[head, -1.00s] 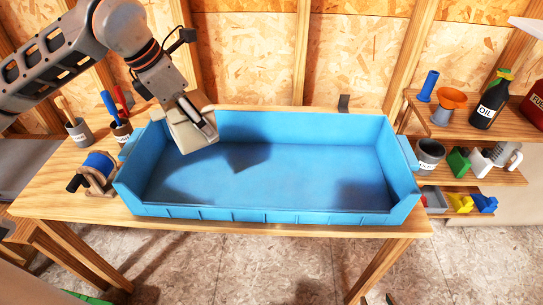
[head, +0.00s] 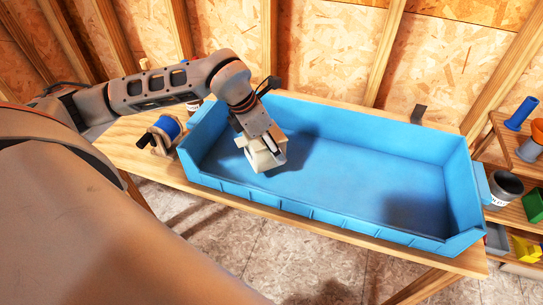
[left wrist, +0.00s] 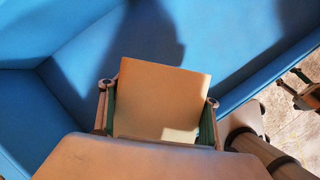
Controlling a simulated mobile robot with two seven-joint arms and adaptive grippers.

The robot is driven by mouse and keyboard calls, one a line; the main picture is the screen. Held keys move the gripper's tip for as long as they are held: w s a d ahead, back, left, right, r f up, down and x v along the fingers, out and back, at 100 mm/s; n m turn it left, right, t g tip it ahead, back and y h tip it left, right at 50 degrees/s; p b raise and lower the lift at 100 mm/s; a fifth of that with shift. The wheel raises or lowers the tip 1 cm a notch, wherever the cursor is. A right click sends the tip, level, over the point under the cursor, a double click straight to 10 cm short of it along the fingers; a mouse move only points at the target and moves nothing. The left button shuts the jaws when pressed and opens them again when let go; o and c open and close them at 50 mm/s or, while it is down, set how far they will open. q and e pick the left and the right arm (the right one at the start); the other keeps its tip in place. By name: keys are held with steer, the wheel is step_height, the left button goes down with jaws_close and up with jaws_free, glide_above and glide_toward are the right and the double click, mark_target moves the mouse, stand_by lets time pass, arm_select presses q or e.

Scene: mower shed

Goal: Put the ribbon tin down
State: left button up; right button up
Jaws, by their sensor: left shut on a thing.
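My left gripper (head: 262,146) reaches down into the left part of the blue open-fronted bin (head: 335,225). It is shut on the ribbon tin (head: 267,160), a pale cream, boxy thing. In the left wrist view the tin (left wrist: 160,95) shows a flat tan face between the two fingers of the gripper (left wrist: 158,112), with green strips at its sides. Blue bin surface (left wrist: 75,60) lies beyond it. The tin's underside is hidden, so I cannot tell whether it touches the bin floor.
The bin floor right of the tin is bare, with shadows. The bin stands on a wooden bench (head: 135,160). A grey cup (head: 505,187) and shelves (head: 530,178) stand at the right.

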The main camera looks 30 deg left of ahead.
mark_target(264, 148)
arm_select(q)
steer(key=shift+f, duration=2.25)
steer(key=shift+f, duration=0.1)
steer(key=o, duration=1.4)
steer(key=v, duration=1.2)
steer(key=shift+s, duration=0.1)
